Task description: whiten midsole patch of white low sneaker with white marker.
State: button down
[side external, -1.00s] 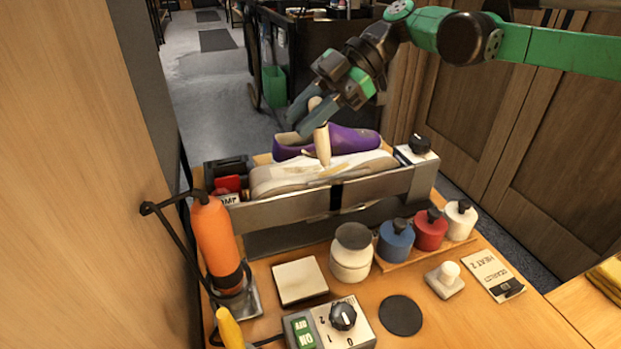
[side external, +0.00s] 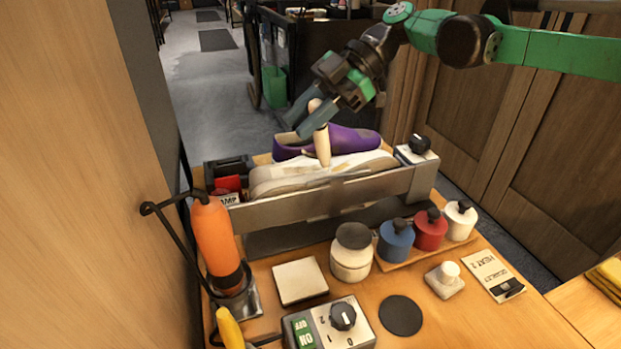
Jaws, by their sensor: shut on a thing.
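The white low sneaker (side external: 270,181) lies on its side in a metal clamp (side external: 290,208), its pale sole edge facing the camera. Tan-yellow discoloured marks (side external: 308,170) show along its midsole. My gripper (side external: 308,121) is shut on a pale, cream-coloured marker (side external: 322,148), held nearly upright with its tip pointing down. The tip is at or just above the sneaker's midsole near the middle; I cannot tell whether it touches. A purple shoe (side external: 350,139) sits just behind the white sneaker, partly hidden by the marker and gripper.
An orange tool (side external: 212,238) stands in a holder at left. A cream jar (side external: 351,255) and blue (side external: 395,240), red (side external: 430,230) and white (side external: 460,220) bottles stand in front of the clamp. A control box (side external: 335,326) is at the front edge.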

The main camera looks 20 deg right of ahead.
jog(key=shift+a, duration=0.6)
jog(key=shift+d, duration=1.2)
jog(key=shift+a, duration=1.2)
jog(key=shift+r, duration=0.85)
